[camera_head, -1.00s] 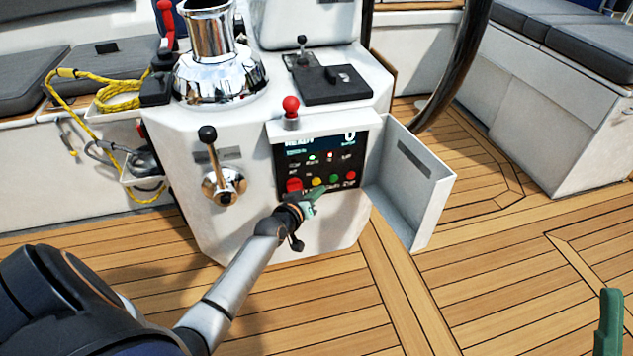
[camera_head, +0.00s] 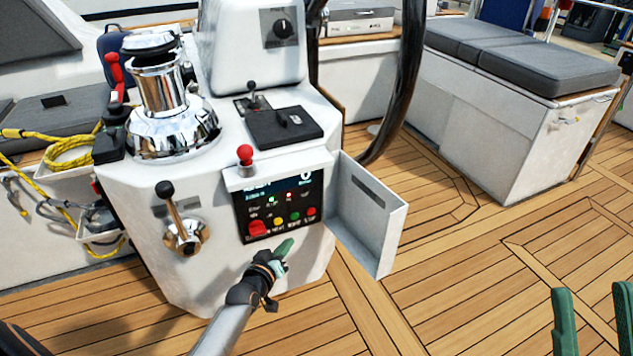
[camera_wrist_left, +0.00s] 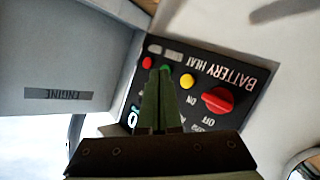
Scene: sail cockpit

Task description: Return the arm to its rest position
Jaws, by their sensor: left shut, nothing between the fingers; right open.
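My left gripper (camera_head: 283,247) is shut and empty, just in front of and below the control panel (camera_head: 283,202) on the white console. In the left wrist view its green fingers (camera_wrist_left: 157,95) are together and overlap the panel's lower part in the picture. I cannot tell whether the fingertips touch the panel. The panel carries a red knob (camera_wrist_left: 218,100), a yellow button (camera_wrist_left: 187,81) and a red button (camera_wrist_left: 147,62). My right gripper (camera_head: 595,322) shows two green fingers spread apart at the lower right, over the deck.
The panel's white door (camera_head: 368,215) stands open on the right. A lever (camera_head: 172,208) sits left of the panel, and a red-topped lever (camera_head: 245,157) above it. A chrome winch (camera_head: 165,105) stands on the console. The wooden deck (camera_head: 450,270) at right is clear.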

